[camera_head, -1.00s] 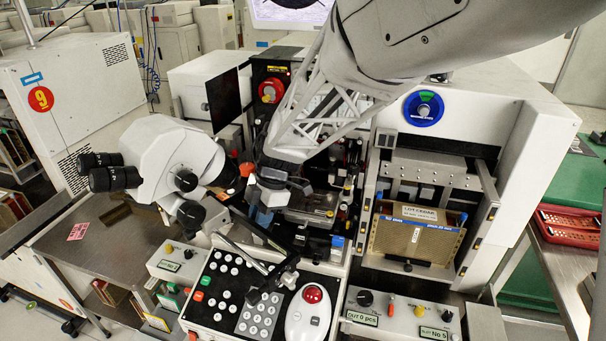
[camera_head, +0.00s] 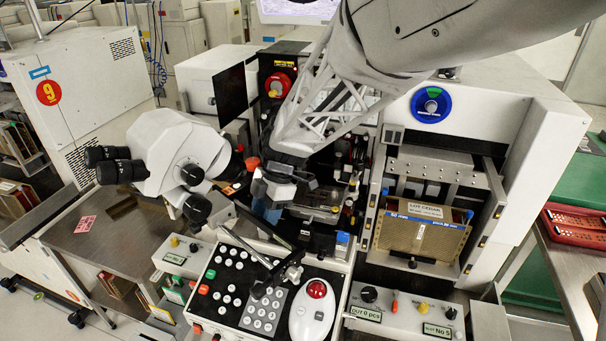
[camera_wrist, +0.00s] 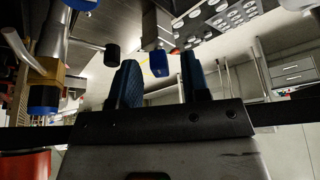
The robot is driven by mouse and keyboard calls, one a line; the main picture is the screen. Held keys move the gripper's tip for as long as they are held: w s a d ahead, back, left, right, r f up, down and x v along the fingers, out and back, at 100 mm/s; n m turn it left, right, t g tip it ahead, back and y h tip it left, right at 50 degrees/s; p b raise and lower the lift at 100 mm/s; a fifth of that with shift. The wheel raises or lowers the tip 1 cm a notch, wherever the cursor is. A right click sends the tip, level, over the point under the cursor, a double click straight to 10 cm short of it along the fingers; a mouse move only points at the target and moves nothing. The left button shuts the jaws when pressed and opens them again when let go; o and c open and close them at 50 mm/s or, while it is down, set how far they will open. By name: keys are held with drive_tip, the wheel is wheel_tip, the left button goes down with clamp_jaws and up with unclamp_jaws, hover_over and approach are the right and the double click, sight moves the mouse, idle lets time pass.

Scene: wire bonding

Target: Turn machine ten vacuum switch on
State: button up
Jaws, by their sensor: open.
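My gripper (camera_head: 268,208) hangs over the machine in the middle of the head view, behind the keypad panel. In the wrist view my gripper (camera_wrist: 159,60) shows two blue fingers standing apart, with nothing held between them. A small blue-capped part (camera_wrist: 158,66) appears beyond and between the fingertips, apart from them as far as I can tell. No label shows which control is the vacuum switch.
The microscope (camera_head: 170,160) stands close left of my gripper. The keypad panel (camera_head: 243,290) and a white mouse-like controller with a red button (camera_head: 313,308) lie in front. A brown magazine (camera_head: 420,232) sits at the right. Small control boxes (camera_head: 405,312) line the front.

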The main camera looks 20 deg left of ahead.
drive_tip(key=v, duration=0.7)
drive_tip(key=shift+r, duration=0.3)
drive_tip(key=shift+w+d, duration=0.1)
drive_tip(key=shift+d, duration=0.05)
